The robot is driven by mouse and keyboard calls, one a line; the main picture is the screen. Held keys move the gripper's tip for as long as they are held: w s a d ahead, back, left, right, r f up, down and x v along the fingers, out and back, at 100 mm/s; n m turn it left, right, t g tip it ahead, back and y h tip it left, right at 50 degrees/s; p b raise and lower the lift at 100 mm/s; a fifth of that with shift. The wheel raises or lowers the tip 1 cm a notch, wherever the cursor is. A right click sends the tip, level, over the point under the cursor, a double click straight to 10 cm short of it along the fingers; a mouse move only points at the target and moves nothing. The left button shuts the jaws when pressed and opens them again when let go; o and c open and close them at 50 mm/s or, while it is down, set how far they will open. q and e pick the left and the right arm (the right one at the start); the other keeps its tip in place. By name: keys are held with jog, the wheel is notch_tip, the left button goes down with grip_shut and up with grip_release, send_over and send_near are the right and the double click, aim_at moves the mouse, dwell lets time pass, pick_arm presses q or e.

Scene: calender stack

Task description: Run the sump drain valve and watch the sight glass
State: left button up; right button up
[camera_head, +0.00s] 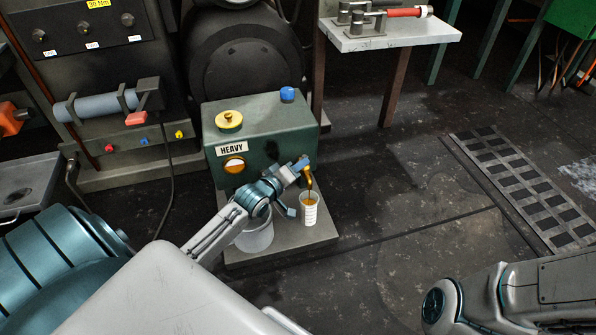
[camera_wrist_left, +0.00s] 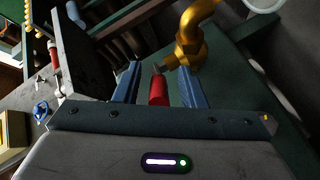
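The green sump box (camera_head: 262,140) is labelled HEAVY and has a round amber sight glass (camera_head: 234,165) on its front. A brass drain valve (camera_head: 309,178) with a bent spout sticks out at its right side; the wrist view shows the brass body (camera_wrist_left: 191,45) and a red handle (camera_wrist_left: 158,91). A thin amber stream runs from the spout into a white graduated cup (camera_head: 310,212). My left gripper (camera_head: 297,186) is at the valve, its blue fingers open on either side of the red handle, with gaps visible. My right gripper is out of view.
A pale bucket (camera_head: 256,238) stands left of the cup on the grey base plate (camera_head: 285,249), partly hidden by my left arm. A yellow cap (camera_head: 229,120) and blue knob (camera_head: 287,94) sit on the box. A light bench (camera_head: 390,36) stands behind; floor at right is mostly clear.

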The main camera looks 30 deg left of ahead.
pick_arm(q)
jog(key=shift+w, duration=0.25)
grip_shut()
